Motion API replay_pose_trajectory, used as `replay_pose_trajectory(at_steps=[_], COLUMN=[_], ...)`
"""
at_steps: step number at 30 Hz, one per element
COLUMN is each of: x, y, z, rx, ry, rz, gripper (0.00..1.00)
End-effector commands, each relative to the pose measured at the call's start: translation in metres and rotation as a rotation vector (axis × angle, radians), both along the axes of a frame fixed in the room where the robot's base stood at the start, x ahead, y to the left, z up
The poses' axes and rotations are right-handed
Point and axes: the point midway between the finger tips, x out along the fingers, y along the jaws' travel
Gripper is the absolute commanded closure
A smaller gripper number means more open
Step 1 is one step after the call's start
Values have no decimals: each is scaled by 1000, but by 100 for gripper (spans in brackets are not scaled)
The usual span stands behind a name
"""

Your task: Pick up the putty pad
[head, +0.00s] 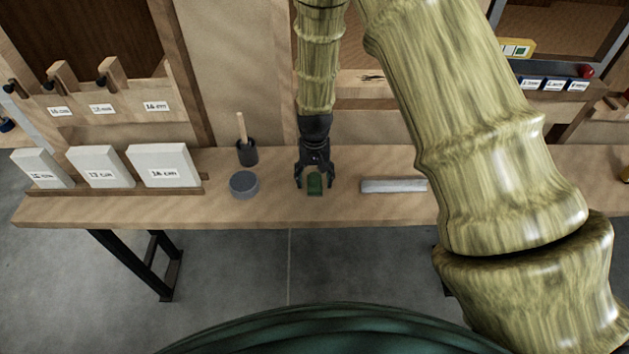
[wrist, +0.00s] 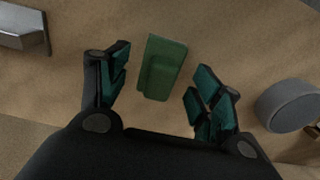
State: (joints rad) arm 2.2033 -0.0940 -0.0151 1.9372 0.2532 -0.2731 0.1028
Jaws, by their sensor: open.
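The putty pad looks to be the small green block (head: 315,184) on the wooden bench, and it also shows in the wrist view (wrist: 163,68). It lies flat, slightly turned, with a raised part on its near side in the wrist view. My gripper (head: 315,181) is above it, pointing down. In the wrist view my gripper (wrist: 160,88) is open, with one green-padded finger to each side of the block and gaps on both sides. The block lies mostly beyond the fingertips in that picture. I see no contact.
On the bench (head: 280,212), a grey round disc (head: 244,185) and a black cup with a wooden handle (head: 247,152) stand left of my gripper. A grey metal bar (head: 394,185) lies to the right. Several white labelled blocks (head: 164,166) stand farther left. Bench between these is bare.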

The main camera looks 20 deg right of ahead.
Motion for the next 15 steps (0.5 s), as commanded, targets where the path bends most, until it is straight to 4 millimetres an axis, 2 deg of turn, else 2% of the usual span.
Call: replay_pose_trajectory(at_steps=[4, 12, 13, 15], x=[0, 0, 0, 0], y=[0, 0, 0, 0], z=[-8, -10, -10, -10], rx=[0, 0, 0, 0], ry=[1, 0, 0, 0], rz=[0, 0, 0, 0], gripper=[35, 35, 37, 49])
